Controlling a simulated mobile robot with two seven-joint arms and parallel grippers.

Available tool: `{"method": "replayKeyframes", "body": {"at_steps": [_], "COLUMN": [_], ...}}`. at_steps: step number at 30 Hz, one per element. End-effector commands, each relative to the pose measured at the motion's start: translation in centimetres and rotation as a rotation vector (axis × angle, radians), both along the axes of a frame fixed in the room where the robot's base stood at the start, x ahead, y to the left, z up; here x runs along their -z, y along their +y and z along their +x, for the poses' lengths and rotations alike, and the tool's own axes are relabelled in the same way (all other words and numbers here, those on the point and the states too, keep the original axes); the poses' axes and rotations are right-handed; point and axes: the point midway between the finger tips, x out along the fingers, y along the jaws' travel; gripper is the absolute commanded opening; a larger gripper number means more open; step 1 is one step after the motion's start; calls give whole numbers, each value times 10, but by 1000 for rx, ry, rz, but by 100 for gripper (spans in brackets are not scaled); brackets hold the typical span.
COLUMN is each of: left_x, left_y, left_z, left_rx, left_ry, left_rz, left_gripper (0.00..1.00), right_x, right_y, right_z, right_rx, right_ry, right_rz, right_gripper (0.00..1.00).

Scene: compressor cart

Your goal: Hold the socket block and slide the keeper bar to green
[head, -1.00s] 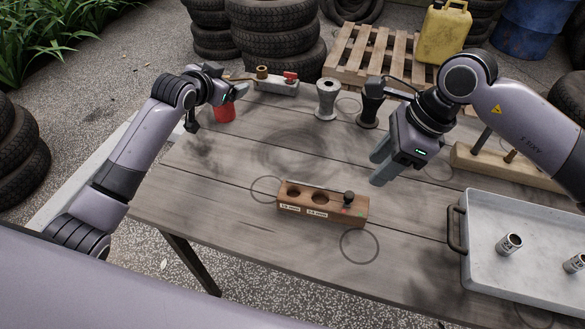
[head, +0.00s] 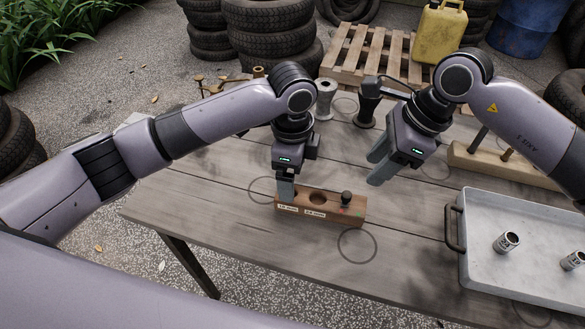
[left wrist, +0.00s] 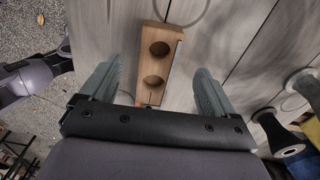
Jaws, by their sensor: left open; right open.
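The wooden socket block (head: 331,207) lies on the table with round holes and white size labels. It also shows in the left wrist view (left wrist: 157,66), between the fingers and apart from them sideways. My right gripper (head: 378,168) is open and empty, above the table behind the knob.
A grey metal tray (head: 452,273) with sockets stands at the right. A wooden rack with pegs (head: 500,166) is behind it. A pale spool-shaped piece (head: 325,98) and a dark one (head: 367,108) stand at the back. The table in front of the block is clear.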

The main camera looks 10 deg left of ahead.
Motion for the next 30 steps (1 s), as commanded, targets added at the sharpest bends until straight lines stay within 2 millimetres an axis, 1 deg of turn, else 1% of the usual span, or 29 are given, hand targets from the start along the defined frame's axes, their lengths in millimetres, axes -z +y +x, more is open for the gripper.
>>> {"method": "replayKeyframes", "body": {"at_steps": [12,15,19,26,29,30], "left_x": [56,64,69,70,70,70], "left_y": [0,0,0,0,1,1], "left_z": [-2,-1,-1,-1,-1,-1], "left_rx": [2,1,1,1,1,0], "left_ry": [7,6,5,4,4,4], "left_rz": [5,4,3,3,3,3], "left_gripper": [89,89,89,89,60,47], "right_x": [0,0,0,0,0,0], "right_y": [0,0,0,0,0,0], "right_z": [0,0,0,0,0,0], "right_rx": [0,0,0,0,0,0], "right_ry": [0,0,0,0,0,0], "right_rz": [0,0,0,0,0,0], "right_gripper": [43,43,43,43,43,43]}}
